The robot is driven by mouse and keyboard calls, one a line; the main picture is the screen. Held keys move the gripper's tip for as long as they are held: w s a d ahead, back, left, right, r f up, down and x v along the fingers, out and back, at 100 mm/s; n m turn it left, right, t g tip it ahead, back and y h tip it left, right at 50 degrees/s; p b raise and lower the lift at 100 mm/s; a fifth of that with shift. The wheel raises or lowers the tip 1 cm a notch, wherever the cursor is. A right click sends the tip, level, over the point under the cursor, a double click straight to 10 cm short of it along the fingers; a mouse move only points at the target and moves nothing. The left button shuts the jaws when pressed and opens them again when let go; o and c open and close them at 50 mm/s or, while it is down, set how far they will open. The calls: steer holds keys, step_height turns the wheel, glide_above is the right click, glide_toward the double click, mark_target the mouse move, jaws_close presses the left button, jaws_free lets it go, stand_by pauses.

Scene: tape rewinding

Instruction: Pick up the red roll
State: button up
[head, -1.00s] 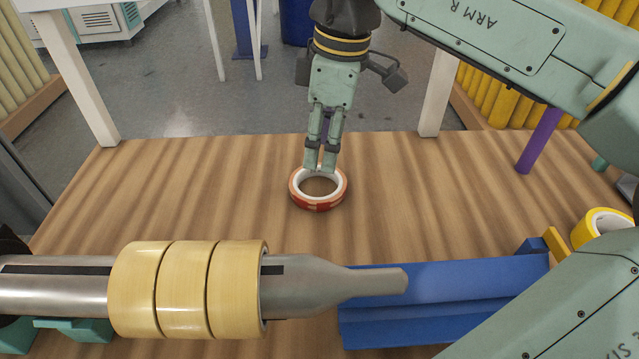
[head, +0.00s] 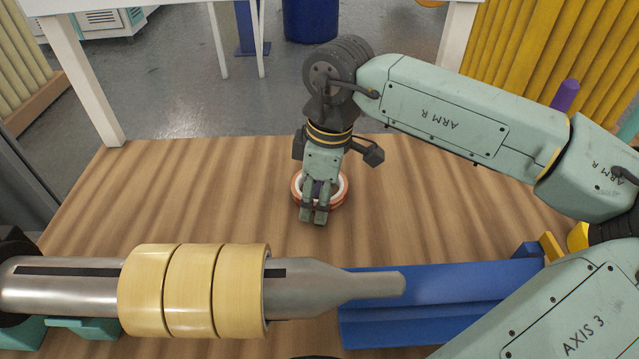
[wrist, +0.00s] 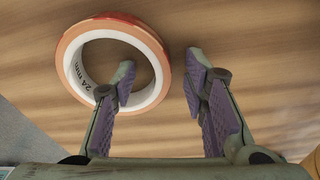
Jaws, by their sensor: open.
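The red roll (head: 341,199) is an orange-red ring with a white core, lying flat on the wooden table. In the wrist view the roll (wrist: 164,62) reads "24 mm" inside its core. My gripper (head: 314,219) is at the roll, its fingers covering part of the ring's near side in the head view. In the wrist view my gripper (wrist: 161,68) is open, with one fingertip over the roll's hole and the other outside the ring. A piece of the ring's wall shows between them. Contact with the roll cannot be told.
A metal spindle (head: 335,287) with several tan rolls (head: 190,290) crosses the front. A blue block (head: 450,295) lies right of it, with a yellow roll (head: 578,237) behind, partly hidden by my arm. The wooden table (head: 180,200) is clear left of the red roll.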

steer(key=shift+c, duration=0.4)
jaws_close()
